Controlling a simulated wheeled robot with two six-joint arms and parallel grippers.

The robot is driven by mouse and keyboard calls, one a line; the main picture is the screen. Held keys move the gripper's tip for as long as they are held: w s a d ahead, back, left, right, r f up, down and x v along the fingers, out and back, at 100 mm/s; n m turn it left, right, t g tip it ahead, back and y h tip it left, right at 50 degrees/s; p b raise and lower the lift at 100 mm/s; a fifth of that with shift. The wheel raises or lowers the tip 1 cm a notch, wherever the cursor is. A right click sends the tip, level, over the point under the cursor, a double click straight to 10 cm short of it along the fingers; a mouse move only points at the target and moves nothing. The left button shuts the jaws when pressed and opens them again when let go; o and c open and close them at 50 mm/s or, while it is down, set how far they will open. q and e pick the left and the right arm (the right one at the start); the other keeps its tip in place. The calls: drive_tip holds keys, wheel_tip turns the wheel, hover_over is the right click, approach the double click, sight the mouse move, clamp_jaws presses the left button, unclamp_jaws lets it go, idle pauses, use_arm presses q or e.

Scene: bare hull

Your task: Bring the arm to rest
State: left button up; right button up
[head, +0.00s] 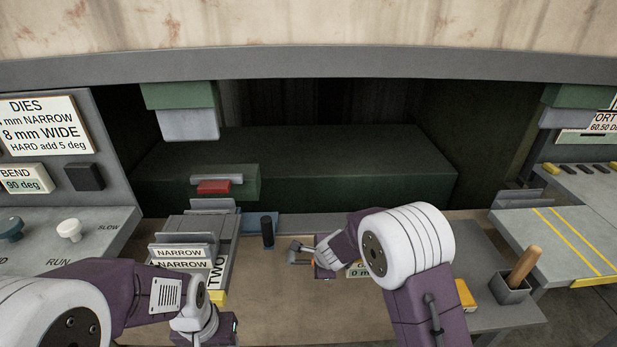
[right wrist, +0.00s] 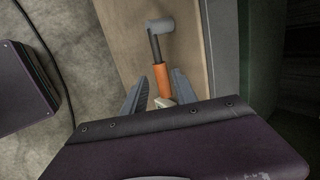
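My right arm reaches over the bench, and its gripper (head: 314,260) is low beside a small tool with a grey head (head: 299,254). In the right wrist view the two grey fingers (right wrist: 159,88) stand apart on either side of the tool's orange handle (right wrist: 161,78). Gaps show between handle and fingers, so the gripper looks open.
A rack with NARROW labels (head: 180,252) stands left of the tool. A holder with a wooden handle (head: 524,266) is at the right. Control panels (head: 45,240) flank the left, and a dark green block (head: 300,160) lies behind.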

drive_tip(key=s+d+r+n+t+p, duration=0.1)
drive_tip(key=s+d+r+p, duration=0.1)
drive_tip(key=d+r, duration=0.3)
drive_tip(key=s+d+r+n+p, duration=0.1)
drive_tip(key=d+r+n+p, duration=0.15)
drive_tip(key=r, duration=0.55)
drive_tip(key=s+d+f+n+g, duration=0.2)
drive_tip(key=s+n, duration=0.5)
drive_tip(key=s, duration=0.4)
drive_tip(key=s+d+f+n+g+h, duration=0.1)
drive_tip(key=s+d+f+n+g, duration=0.2)
drive_tip(key=s+n, duration=0.4)
drive_tip(key=s+g, duration=0.1)
drive_tip(key=s, duration=0.3)
drive_tip(key=shift+d+f, duration=0.15)
drive_tip(key=shift+f, duration=0.05)
